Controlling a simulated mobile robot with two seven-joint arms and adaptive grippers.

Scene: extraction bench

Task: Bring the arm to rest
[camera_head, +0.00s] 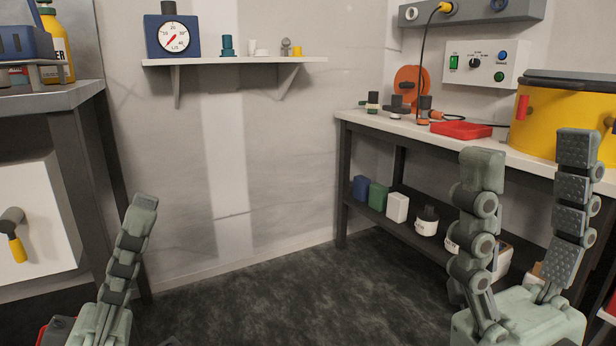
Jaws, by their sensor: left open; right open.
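My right gripper (529,150) stands at the lower right with its two segmented fingers pointing up and spread wide apart. Nothing is between them. In the picture its fingers overlap the bench and the yellow drum. My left gripper (137,225) is at the lower left, low above the floor. One finger shows clearly, pointing up and leaning right; the rest is mostly cut off by the lower edge. I see nothing held in it.
A bench (358,120) on the right bears a yellow drum (545,119), a red tray (461,129) and an orange reel (405,80). Bottles and boxes fill its lower shelf. A wall shelf (235,61) holds a gauge (173,37). A left counter (60,97) stands near. Floor between (260,295) is clear.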

